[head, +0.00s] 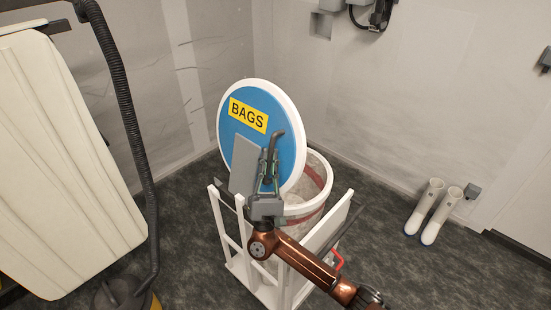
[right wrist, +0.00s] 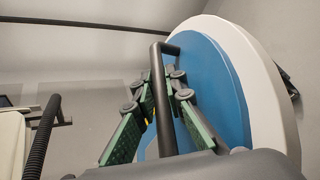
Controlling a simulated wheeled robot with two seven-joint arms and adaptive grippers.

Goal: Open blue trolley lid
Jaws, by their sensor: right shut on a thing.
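The blue trolley lid (head: 283,118) is a round blue disc with a white rim and a yellow BAGS label (head: 248,115). It stands tilted up at the back left of the white trolley (head: 231,245), whose bin mouth is partly uncovered. My right gripper (head: 268,170) is in front of the lid, shut on its dark grey bar handle (head: 278,142). In the right wrist view the handle (right wrist: 163,100) runs between the green-padded fingers, with the lid (right wrist: 214,85) behind. The gripper hides part of the lid's lower face. My left gripper is not in view.
A large cream panel (head: 60,160) and a black ribbed hose (head: 130,120) stand at the left. White boots (head: 433,212) stand on the floor at the right by the wall. The dark floor between trolley and boots is clear.

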